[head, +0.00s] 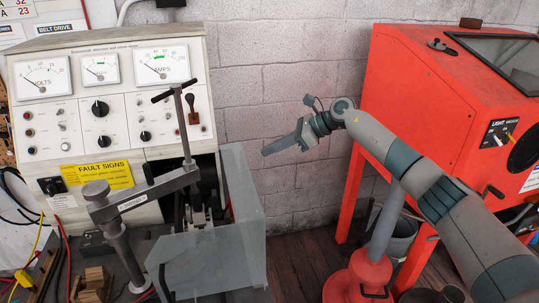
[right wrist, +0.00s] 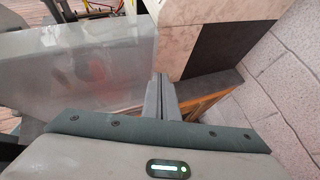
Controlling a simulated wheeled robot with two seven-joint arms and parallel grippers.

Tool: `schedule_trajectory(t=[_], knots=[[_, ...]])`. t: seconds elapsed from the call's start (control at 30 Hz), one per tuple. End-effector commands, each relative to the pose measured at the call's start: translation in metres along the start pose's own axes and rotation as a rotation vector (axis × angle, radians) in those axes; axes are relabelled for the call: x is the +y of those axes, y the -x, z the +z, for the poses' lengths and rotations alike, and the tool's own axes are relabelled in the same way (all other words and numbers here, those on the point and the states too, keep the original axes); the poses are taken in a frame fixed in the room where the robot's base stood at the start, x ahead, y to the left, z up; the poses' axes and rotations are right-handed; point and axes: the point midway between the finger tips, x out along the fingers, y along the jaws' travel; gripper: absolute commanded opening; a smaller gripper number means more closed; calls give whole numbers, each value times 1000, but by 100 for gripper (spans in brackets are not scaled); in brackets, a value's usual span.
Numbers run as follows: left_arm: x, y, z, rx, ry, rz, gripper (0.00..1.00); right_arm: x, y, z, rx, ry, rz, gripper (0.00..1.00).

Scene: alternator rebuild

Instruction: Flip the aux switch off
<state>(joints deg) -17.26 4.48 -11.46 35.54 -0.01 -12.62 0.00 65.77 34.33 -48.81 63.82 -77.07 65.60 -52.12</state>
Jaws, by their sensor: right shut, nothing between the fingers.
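The tester console (head: 75,175) stands at the left in the head view, with a panel of knobs, lamps and small toggle switches (head: 61,120). No label that I can read marks one of them as the aux switch. A larger lever switch (head: 192,107) sits at the panel's right side. My right gripper (head: 268,150) is shut and empty, to the right of the console and apart from it, pointing left. In the right wrist view its fingers (right wrist: 160,85) are together. My left gripper is not in view.
A clear guard (head: 243,190) stands at the console's right front, beside a clamp arm (head: 150,190) with a T-handle. A red cabinet (head: 400,85) stands at the right, with a red-based stand (head: 360,285) before it. Open space lies before the block wall (head: 285,80).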

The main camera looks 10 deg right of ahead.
Motion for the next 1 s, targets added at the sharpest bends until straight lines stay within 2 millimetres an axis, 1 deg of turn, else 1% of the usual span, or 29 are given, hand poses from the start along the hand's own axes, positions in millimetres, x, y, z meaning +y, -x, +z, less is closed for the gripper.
schedule_trajectory(t=[0.03, 0.17, 0.63, 0.73, 0.87, 0.97, 1.0], knots=[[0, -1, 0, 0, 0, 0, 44, 0, -5, -5, -16, -29, 3, 0], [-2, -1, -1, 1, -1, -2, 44, 0, -12, -11, -46, -78, 4, 0], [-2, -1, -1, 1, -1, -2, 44, 0, -15, -14, -63, -104, 5, 0], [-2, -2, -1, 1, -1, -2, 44, 1, -18, -16, -71, -119, 7, 0], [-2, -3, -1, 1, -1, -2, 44, 4, -33, -26, -114, -193, 16, 0], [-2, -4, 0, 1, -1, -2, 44, 7, -52, -42, -177, -309, 25, 0], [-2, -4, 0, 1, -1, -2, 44, 8, -62, -50, -210, -372, 30, 0]])
